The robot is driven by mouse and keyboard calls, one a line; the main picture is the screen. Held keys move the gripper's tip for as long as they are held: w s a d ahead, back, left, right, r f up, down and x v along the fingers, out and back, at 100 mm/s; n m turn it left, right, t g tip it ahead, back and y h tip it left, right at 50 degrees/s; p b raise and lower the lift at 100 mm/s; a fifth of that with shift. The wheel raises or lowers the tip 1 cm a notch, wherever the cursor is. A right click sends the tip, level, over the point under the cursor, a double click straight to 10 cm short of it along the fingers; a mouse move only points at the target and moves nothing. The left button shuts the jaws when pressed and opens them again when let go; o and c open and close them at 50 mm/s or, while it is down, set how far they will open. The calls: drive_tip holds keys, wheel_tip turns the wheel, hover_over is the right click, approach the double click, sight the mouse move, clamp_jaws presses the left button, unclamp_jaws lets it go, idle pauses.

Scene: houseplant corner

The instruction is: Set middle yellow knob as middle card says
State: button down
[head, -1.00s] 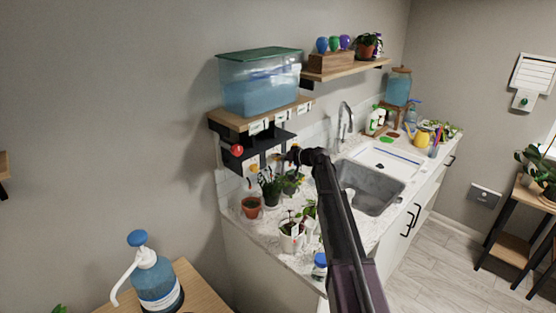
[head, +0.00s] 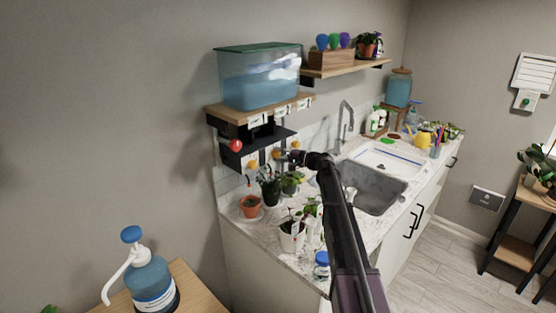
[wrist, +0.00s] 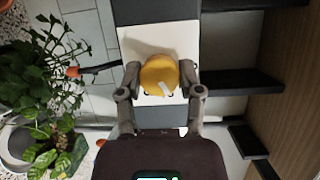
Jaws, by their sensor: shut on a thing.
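A yellow knob (wrist: 158,75) with a white pointer mark sits on a white plate (wrist: 146,42) in the wrist view. The pointer slants toward the picture's lower right. My gripper (wrist: 159,78) has a finger on either side of the knob and is shut on it. In the head view my gripper (head: 284,156) reaches the dark unit under the shelf, at a yellow knob (head: 277,154) that it partly hides. Another yellow knob (head: 252,165) shows to its left. White cards hang on the shelf edge, the middle card (head: 281,116) among them; its writing is too small to read.
A red ball-shaped knob (head: 236,145) is left of the yellow knobs. Potted plants (head: 250,206) stand on the counter below. A water tank (head: 260,80) stands on the shelf above. In the wrist view, leaves (wrist: 38,75) and an orange-tipped lever (wrist: 73,71) lie left.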

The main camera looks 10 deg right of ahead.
drive_tip(key=shift+m+t+y+b, duration=0.4)
drive_tip(key=shift+m+b, duration=0.25)
drive_tip(key=shift+m, duration=0.65)
drive_tip(key=shift+c, duration=1.3)
unclamp_jaws()
